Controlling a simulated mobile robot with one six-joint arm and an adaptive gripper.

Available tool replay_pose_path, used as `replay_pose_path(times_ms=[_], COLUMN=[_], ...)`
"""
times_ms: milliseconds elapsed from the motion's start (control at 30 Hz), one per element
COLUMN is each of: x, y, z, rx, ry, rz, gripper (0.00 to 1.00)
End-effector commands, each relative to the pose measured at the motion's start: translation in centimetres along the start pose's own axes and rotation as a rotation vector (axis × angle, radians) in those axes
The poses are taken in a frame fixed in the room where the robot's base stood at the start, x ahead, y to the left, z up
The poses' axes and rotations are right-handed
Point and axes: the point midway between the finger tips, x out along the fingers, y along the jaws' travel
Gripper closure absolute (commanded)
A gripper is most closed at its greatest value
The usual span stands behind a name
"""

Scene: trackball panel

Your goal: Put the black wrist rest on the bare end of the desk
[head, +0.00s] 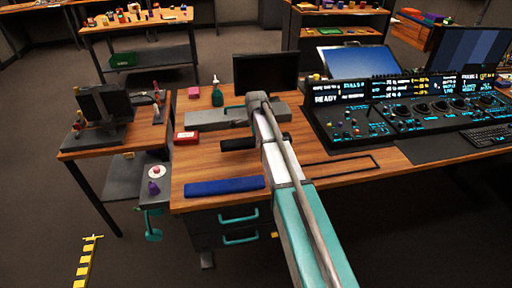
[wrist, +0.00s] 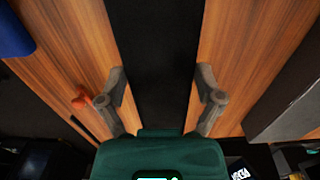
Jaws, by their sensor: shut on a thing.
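The black wrist rest (wrist: 155,50) runs lengthwise between the two fingers of my gripper (wrist: 161,88) in the wrist view. The fingers are shut on its long sides. In the head view the left end of the black wrist rest (head: 238,144) sticks out from behind my arm, over the wooden desk (head: 200,160). My arm hides the rest of it and my fingers. I cannot tell whether it touches the desktop. A black rectangular outline (head: 368,159) is marked on the bare wood to the right of my arm.
A blue bar (head: 225,186) lies along the desk's front left edge. The control console (head: 420,105) fills the back right. Wood between the blue bar and red box is clear.

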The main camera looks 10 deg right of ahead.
Motion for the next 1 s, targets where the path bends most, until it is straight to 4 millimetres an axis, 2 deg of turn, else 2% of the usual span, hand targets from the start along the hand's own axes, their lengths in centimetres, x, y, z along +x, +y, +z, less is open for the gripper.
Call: replay_pose_path(times_ms=[233, 333, 633, 1000], x=[0.6, 1.4, 3.7, 4.0], y=[-0.4, -0.9, -0.8, -0.8], z=[0.1, 0.3, 0.3, 0.4], rx=[-0.001, -0.001, -0.001, -0.002], ry=[0.0, 0.0, 0.0, 0.0], rz=[0.0, 0.0, 0.0, 0.0], gripper=[0.71, 0.71, 0.71, 0.71])
